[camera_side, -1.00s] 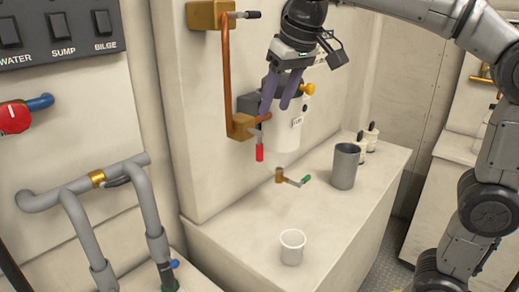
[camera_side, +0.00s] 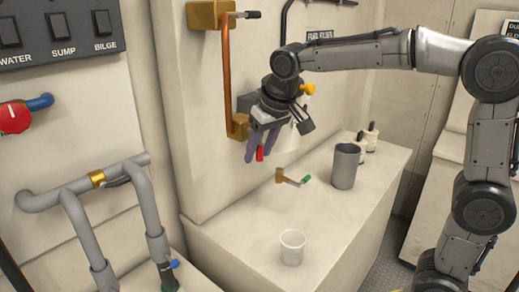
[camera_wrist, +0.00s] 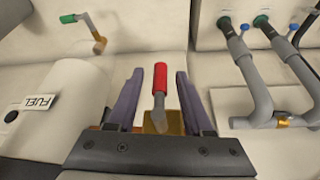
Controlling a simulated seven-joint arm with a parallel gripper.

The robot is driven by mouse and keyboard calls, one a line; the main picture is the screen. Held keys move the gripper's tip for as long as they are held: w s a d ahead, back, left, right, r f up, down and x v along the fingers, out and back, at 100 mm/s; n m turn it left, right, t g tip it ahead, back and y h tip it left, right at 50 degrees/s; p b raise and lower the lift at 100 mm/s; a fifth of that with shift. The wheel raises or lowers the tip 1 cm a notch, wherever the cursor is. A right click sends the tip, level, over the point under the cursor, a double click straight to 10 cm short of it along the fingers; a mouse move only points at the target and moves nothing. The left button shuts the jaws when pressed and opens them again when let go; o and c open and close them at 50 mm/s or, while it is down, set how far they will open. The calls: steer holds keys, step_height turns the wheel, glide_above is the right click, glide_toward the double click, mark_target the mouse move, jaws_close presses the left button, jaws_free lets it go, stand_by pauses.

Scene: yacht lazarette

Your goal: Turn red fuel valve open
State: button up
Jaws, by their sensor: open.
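The red-handled fuel valve lever (camera_side: 260,153) hangs below its brass body (camera_side: 238,127) at the foot of a copper pipe on the wall. My gripper (camera_side: 256,150) is open, its purple fingers pointing down around the lever in the side view. In the wrist view the red handle (camera_wrist: 160,78) with its grey stem lies between the two fingers of my gripper (camera_wrist: 156,90), with a gap visible on each side. The brass body shows partly behind the stem. The white fuel filter (camera_wrist: 60,95), labelled FUEL, is on the left in the wrist view.
A green-handled valve (camera_side: 292,179) sticks out below, on the bench. A copper pipe (camera_side: 227,70) runs up the wall to an upper brass valve (camera_side: 206,14). Grey pipes (camera_side: 95,190) are at left.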

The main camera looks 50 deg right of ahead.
jaws_close()
stand_by(0.3)
stand_by(1.2)
